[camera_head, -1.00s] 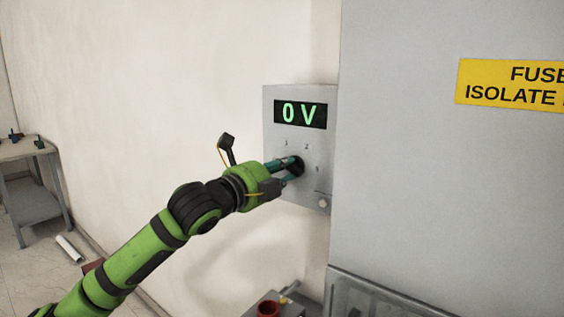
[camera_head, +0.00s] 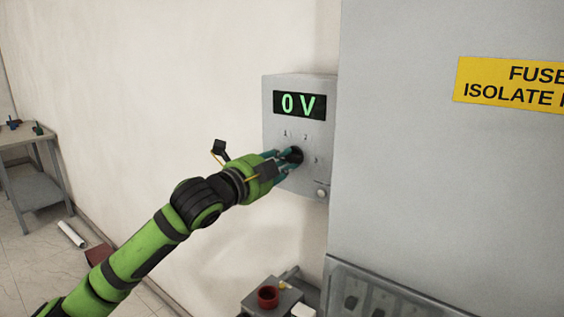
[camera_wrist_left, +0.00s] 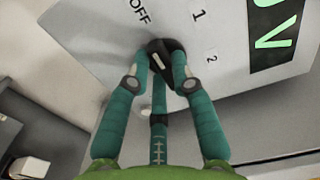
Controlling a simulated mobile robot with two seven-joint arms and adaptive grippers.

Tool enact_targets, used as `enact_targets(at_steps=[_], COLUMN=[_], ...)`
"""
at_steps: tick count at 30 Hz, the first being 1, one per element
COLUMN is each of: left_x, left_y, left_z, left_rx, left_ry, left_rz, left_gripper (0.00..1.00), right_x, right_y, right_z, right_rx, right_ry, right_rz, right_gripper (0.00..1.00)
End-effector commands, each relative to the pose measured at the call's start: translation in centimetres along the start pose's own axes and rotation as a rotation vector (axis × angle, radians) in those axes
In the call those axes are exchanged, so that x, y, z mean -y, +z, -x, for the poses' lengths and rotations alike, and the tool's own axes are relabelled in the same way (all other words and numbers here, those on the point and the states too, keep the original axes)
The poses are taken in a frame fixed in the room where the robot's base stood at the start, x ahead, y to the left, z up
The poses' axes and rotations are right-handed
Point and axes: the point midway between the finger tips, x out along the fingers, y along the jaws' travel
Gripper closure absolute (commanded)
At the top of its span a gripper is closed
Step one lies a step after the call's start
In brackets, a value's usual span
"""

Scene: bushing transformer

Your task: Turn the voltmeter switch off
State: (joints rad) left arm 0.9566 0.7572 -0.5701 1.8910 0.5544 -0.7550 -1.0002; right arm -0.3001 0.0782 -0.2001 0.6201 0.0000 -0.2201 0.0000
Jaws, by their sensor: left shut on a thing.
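The voltmeter (camera_head: 270,112) is a grey wall box with a lit green "0 V" display (camera_head: 300,105). Its black round switch knob (camera_head: 296,153) sits below the display, with small printed numbers around it. In the left wrist view the knob (camera_wrist_left: 160,50) has a pale mark, and the panel shows "OFF" (camera_wrist_left: 138,12), "1" and "2" near it. I cannot tell surely which label the mark points to. My left gripper (camera_head: 284,160) is shut on the knob, its teal fingers (camera_wrist_left: 160,80) around it and partly hiding it. My right gripper is not in view.
A large grey cabinet (camera_head: 430,180) with a yellow fuse sign (camera_head: 515,82) stands close on the right. Below the voltmeter is a grey box with a red ring-shaped part (camera_head: 267,297). A grey table (camera_head: 30,165) stands far left. The wall left of the voltmeter is bare.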

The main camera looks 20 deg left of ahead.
Motion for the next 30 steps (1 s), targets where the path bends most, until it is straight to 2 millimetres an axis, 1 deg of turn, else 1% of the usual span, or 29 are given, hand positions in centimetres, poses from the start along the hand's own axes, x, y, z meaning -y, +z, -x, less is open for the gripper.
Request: enact_targets(at_steps=[6, 7, 8, 9, 16, 18, 22, 26, 30], left_x=[0.1, 0.1, 0.1, 0.1, 0.1, 0.0, 0.0, 0.0, -0.1], left_y=[0.1, 0.1, 0.1, 0.1, 0.0, 0.0, 0.1, 0.1, 0.1], left_z=[0.0, 0.0, 0.0, 0.0, 0.0, 0.0, 0.8, 2.9, 6.1], left_rx=[0.001, 0.001, 0.001, 0.001, 0.000, 0.000, 0.000, 0.001, 0.002], left_ry=[-0.002, -0.002, -0.002, -0.002, -0.001, -0.001, -0.001, 0.000, 0.002], left_rz=[0.003, 0.003, 0.003, 0.003, 0.001, 0.001, -0.001, -0.004, -0.006], left_gripper=[1.00, 0.68, 0.56, 0.52, 0.52, 0.52, 0.52, 0.52, 0.52], right_x=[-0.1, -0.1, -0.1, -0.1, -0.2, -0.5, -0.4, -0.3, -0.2], right_y=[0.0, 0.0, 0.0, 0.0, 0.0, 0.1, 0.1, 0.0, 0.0], right_z=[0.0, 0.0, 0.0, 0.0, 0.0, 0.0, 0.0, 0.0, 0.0], right_rx=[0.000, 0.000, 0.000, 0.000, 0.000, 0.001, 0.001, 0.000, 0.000], right_ry=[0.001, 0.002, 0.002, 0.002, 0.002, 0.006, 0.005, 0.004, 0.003], right_rz=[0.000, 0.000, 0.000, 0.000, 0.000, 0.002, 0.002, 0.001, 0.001], right_gripper=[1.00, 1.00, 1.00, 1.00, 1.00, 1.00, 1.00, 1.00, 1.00])
